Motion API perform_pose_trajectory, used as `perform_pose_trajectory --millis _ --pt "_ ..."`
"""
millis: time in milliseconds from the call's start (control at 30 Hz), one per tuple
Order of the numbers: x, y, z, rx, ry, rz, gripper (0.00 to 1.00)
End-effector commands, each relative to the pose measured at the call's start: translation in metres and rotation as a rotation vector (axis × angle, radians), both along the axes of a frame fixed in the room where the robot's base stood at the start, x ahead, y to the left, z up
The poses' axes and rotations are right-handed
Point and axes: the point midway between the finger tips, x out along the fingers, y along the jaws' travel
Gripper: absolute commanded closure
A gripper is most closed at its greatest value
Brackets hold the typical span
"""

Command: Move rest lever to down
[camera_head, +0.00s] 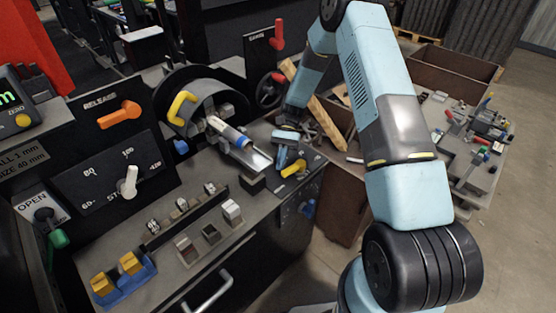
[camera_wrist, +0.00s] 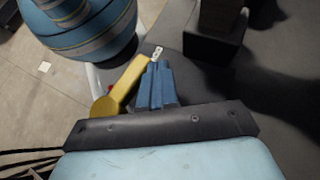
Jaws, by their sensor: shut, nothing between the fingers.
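A yellow lever (camera_head: 293,169), which I take to be the rest lever, sits on a dark plate at the right end of the machine bench; its label is too small to read. In the wrist view the same yellow lever (camera_wrist: 122,90) slants up to the right from its round hub, close to the left of my fingers. My gripper (camera_head: 281,163) points down beside the lever, with its blue fingers (camera_wrist: 157,82) together and nothing between them. I cannot tell whether the fingers touch the lever. A small pale piece shows at the lever's far end.
A shaft with a blue band (camera_head: 232,136) lies left of my gripper. Another yellow handle (camera_head: 181,107), an orange release handle (camera_head: 120,115) and a red lever (camera_head: 279,34) stand farther off. A wooden board (camera_head: 318,108) leans behind my gripper. A cluttered table (camera_head: 487,170) is at right.

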Motion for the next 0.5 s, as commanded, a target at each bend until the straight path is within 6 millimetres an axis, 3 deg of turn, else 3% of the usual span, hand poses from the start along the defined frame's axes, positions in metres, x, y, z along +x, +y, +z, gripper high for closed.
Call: perform_pose_trajectory --millis 500 --pt "-0.0063 -0.0003 -0.0003 0.000 0.000 0.097 1.00"
